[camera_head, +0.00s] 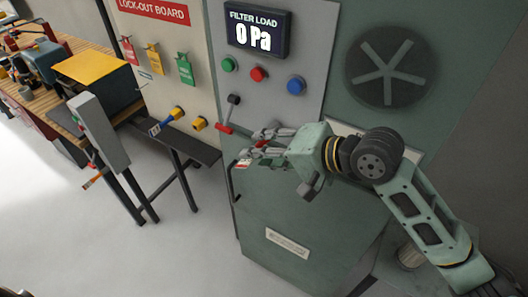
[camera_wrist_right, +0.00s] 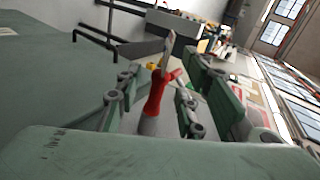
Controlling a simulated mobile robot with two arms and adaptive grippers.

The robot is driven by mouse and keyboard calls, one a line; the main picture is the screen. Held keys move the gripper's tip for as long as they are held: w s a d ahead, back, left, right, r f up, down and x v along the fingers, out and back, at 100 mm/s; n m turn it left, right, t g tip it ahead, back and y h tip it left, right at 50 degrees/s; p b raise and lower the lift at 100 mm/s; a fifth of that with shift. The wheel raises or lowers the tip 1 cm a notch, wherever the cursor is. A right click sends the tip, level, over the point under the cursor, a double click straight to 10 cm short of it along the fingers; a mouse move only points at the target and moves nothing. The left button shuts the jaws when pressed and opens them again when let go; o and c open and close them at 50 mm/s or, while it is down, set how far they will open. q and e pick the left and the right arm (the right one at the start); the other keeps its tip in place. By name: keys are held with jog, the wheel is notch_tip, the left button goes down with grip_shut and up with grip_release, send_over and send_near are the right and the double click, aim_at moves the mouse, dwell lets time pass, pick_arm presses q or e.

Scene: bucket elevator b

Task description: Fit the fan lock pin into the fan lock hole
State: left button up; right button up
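My right gripper (camera_head: 258,147) is in front of the green machine, below the control buttons. In the right wrist view its fingers close around a red-handled piece (camera_wrist_right: 156,97) with a pale, narrow end; it looks like the fan lock pin. In the head view the fingers hide most of it, and a small red-and-white tag (camera_head: 243,164) shows below the fingertips. The round dark fan (camera_head: 387,66) is on the machine's front, above my right arm. I cannot make out the fan lock hole; a pale plate (camera_head: 347,129) behind my wrist is partly covered. My left gripper is out of view.
Green, red and blue buttons (camera_head: 258,74) are above. A dark door handle (camera_head: 233,182) sticks out below. A dark shelf (camera_head: 190,146) and workbench (camera_head: 60,70) lie left.

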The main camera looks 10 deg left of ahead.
jog(key=v, duration=1.1)
jog(key=shift+d, duration=0.35)
jog(key=shift+s+r, duration=0.1)
jog(key=shift+r, duration=0.05)
